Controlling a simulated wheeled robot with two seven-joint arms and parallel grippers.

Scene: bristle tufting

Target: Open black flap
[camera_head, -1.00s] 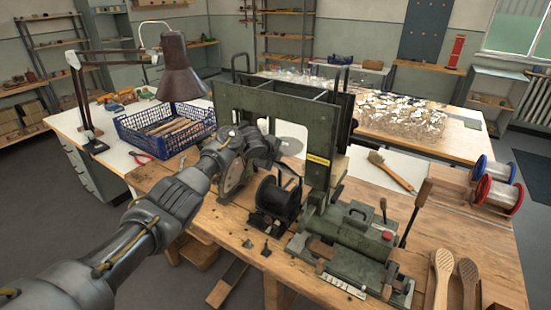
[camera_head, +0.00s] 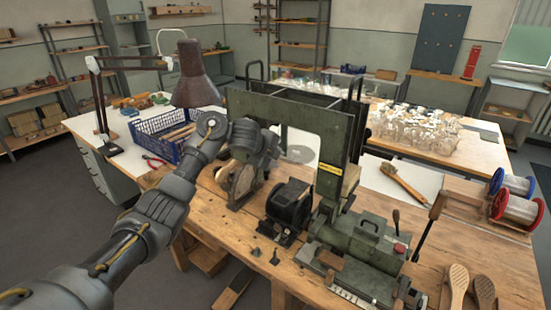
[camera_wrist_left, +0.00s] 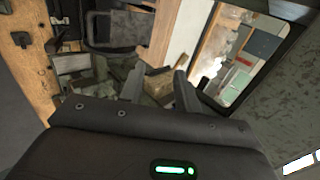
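A black unit (camera_head: 289,206) with a rounded front stands on the wooden bench, left of the green machine base. I cannot clearly tell which part of it is the flap. A black part with a frame-like edge (camera_wrist_left: 115,30) shows at the top of the left wrist view. My left gripper (camera_head: 258,150) is in front of the green upright frame, above and left of the black unit and apart from it. In the left wrist view its two fingers (camera_wrist_left: 160,75) are spread with nothing visibly held. My right gripper is not in view.
The green machine base (camera_head: 360,245) with levers stands right of the black unit. The green frame (camera_head: 290,112) rises behind my gripper. A blue crate (camera_head: 165,133) and lamp (camera_head: 195,80) are at the left. Wire spools (camera_head: 515,207) and brushes (camera_head: 470,288) are at the right.

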